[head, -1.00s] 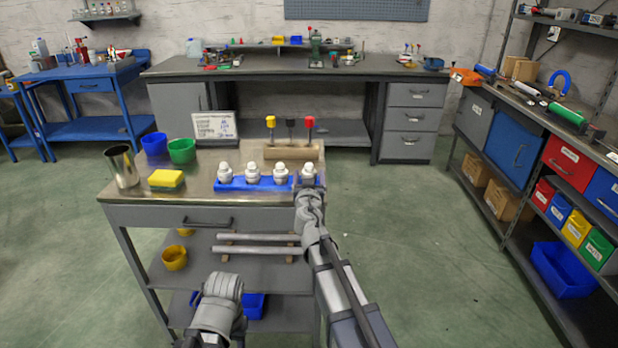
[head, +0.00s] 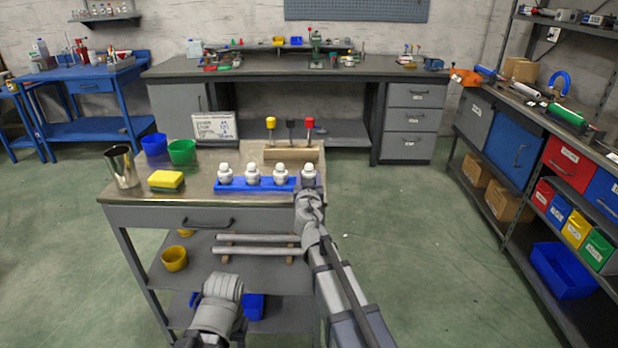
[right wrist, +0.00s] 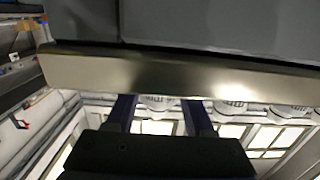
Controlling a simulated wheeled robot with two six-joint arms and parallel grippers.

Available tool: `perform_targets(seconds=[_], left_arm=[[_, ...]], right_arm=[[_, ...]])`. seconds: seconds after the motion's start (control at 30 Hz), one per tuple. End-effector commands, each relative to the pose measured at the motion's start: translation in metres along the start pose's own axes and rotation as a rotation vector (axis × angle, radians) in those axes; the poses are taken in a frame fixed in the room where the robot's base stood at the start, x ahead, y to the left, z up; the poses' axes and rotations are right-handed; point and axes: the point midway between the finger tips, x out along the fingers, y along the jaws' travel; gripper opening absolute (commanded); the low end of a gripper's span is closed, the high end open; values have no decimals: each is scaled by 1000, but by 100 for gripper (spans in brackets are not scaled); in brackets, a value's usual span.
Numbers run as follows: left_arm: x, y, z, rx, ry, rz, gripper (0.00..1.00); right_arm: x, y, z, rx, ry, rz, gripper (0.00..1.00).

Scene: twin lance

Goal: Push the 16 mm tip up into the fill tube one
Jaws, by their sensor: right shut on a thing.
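Several white stepped fittings stand in a row on the cart top; three are on a blue rack (head: 240,185), one of them at its left end (head: 225,174). My right gripper (head: 309,182) is at the rack's right end, shut on the rightmost white fitting (head: 309,171). In the right wrist view its two blue fingers (right wrist: 158,118) reach toward the cart edge, with a white round part (right wrist: 157,102) between them. Sizes cannot be read, and I cannot tell which part is the fill tube. My left arm is low before the cart; its fingers are hidden.
A wooden block (head: 292,156) with yellow, black and red-topped pieces stands behind. A steel cup (head: 122,167), green cup (head: 181,151), blue cup (head: 154,144) and sponge (head: 166,180) are left. Two grey bars (head: 258,238) lie on the shelf below. Floor right of the cart is clear.

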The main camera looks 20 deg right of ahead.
Motion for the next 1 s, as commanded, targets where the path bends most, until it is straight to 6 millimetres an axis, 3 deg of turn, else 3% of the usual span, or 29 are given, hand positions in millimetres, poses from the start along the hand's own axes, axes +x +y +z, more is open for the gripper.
perform_targets(seconds=[0.8,1.0], left_arm=[[-46,-4,3,0,0,0,50],[-50,-5,3,0,0,0,50]], right_arm=[[-2,0,-46,0,0,0,0],[-2,0,-50,0,0,0,0]])
